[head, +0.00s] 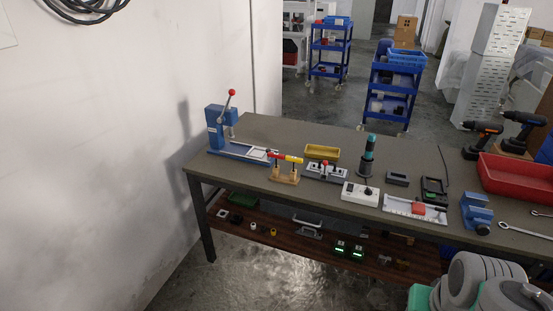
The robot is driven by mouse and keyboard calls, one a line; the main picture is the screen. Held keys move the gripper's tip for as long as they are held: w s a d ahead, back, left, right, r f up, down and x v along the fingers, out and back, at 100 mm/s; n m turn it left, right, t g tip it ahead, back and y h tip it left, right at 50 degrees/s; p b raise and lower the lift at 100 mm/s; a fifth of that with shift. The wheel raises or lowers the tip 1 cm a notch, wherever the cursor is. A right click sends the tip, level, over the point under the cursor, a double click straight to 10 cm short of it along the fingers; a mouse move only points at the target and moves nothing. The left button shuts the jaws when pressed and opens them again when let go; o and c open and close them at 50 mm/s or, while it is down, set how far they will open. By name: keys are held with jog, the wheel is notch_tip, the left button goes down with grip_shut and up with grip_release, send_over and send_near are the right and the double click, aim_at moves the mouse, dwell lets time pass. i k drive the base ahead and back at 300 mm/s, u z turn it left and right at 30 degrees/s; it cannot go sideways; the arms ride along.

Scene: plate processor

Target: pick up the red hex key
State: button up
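No red hex key can be made out with certainty at this size. A small wooden stand (285,175) on the workbench (340,150) carries a thin red and yellow piece (285,157) lying across its top; I cannot tell whether the red part is the hex key. Rounded grey and green links of my own arm fill the bottom right corner. My gripper is not in view.
A blue lever press (218,128) with a red knob stands at the bench's left end. A yellow tray (322,152), dark teal-topped tool (367,155), white box (360,193), blue vise (477,212) and red bin (515,177) stand along it. Blue carts (393,90) are behind.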

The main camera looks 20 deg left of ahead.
aim_at(275, 156)
jog(key=k, duration=0.65)
jog(key=u, duration=0.6)
jog(key=i, duration=0.6)
jog(key=u, duration=0.9)
jog(key=i, duration=1.05)
jog(key=z, duration=0.65)
jog(key=i, duration=0.9)
jog(key=z, duration=0.85)
